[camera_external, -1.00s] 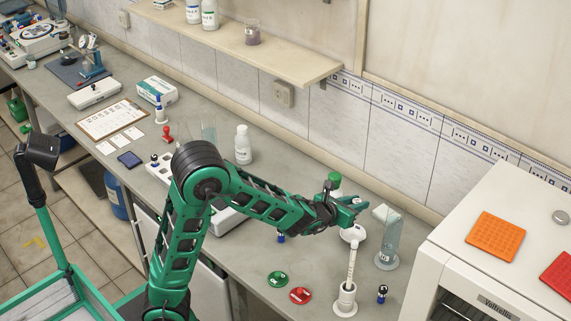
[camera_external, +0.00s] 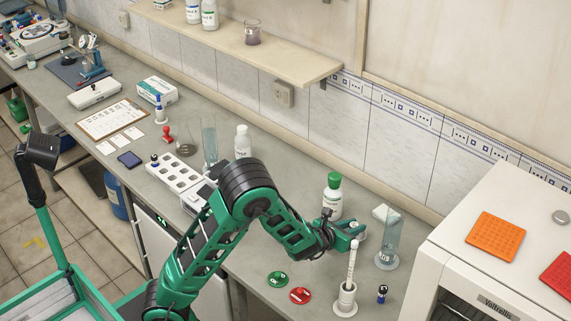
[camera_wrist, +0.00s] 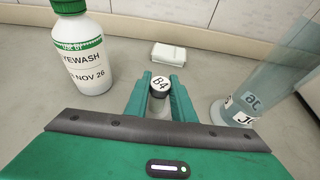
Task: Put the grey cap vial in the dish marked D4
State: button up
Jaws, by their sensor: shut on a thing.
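My gripper (camera_external: 352,233) is low over the bench, between the green-capped bottle and the glass cylinder. In the wrist view its fingers (camera_wrist: 160,100) are shut on a small vial (camera_wrist: 159,84) with a round top label reading B4. The cap's side looks greyish; its exact colour is hard to tell. The vial's lower part is hidden by the fingers, so I cannot tell whether it touches anything below. No D4 mark is legible.
The green-capped eyewash bottle (camera_wrist: 80,50) stands close left of the gripper and the cylinder (camera_wrist: 262,80) close right. A white block (camera_wrist: 168,54) lies behind.

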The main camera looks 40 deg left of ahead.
jog(key=o, duration=1)
jog(key=shift+s, duration=0.1)
